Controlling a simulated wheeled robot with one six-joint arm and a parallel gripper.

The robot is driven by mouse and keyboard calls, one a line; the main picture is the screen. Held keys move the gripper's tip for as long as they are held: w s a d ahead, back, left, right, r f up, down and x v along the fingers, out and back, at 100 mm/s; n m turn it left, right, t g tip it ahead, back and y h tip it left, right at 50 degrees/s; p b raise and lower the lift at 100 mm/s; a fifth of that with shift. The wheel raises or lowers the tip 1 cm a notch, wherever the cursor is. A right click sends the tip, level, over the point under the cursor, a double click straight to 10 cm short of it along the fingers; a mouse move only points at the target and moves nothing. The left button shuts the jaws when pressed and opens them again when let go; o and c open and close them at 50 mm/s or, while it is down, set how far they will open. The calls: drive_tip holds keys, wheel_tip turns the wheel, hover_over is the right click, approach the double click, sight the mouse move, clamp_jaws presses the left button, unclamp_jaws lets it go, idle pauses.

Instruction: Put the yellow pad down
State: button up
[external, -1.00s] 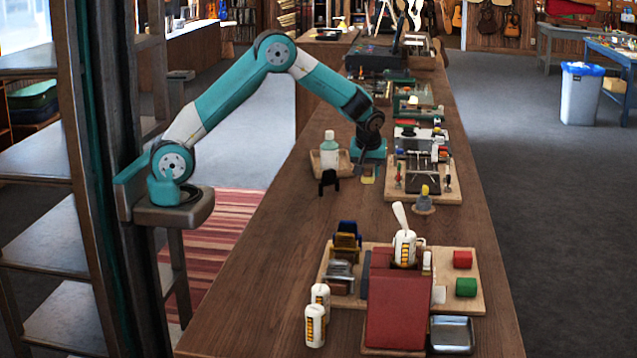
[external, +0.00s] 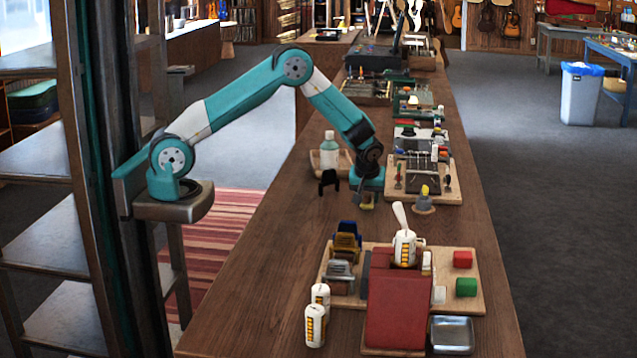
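The yellow pad (external: 366,206) is small in the external view and sits at the tip of my gripper (external: 366,199), low over the middle of the workbench (external: 300,258). My gripper points down and looks shut on the pad; the fingers partly hide it. I cannot tell whether the pad touches the bench top. A red pad (external: 462,259) and a green pad (external: 466,287) rest on the right part of a wooden board (external: 440,257) nearer the camera.
A small black stand (external: 329,182) is just left of my gripper, with a bottle (external: 329,150) in a wooden tray behind it. A grey pot with a yellow top (external: 424,201) is to the right. White bottles (external: 315,325) and a red box (external: 396,308) stand nearer the camera.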

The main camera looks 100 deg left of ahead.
drive_tip(key=o, duration=0.4)
drive_tip(key=shift+c, duration=0.2)
drive_tip(key=shift+d+r, duration=0.15)
drive_tip(key=shift+r, duration=0.4)
drive_tip(key=b+v, duration=0.2)
drive_tip(key=v, duration=0.9)
drive_tip(key=s+d+r+m, duration=0.2)
drive_tip(key=s+r+m, duration=0.15)
drive_tip(key=s, duration=0.35)
drive_tip(key=s+d+r+m, duration=0.2)
drive_tip(key=s+r, duration=0.2)
drive_tip(key=s, duration=0.2)
drive_tip(key=s+d+m, duration=0.2)
drive_tip(key=s, duration=0.5)
drive_tip(key=s+d+m, duration=0.3)
drive_tip(key=s, duration=0.5)
drive_tip(key=shift+r, duration=0.45)
drive_tip(key=shift+m, duration=0.25)
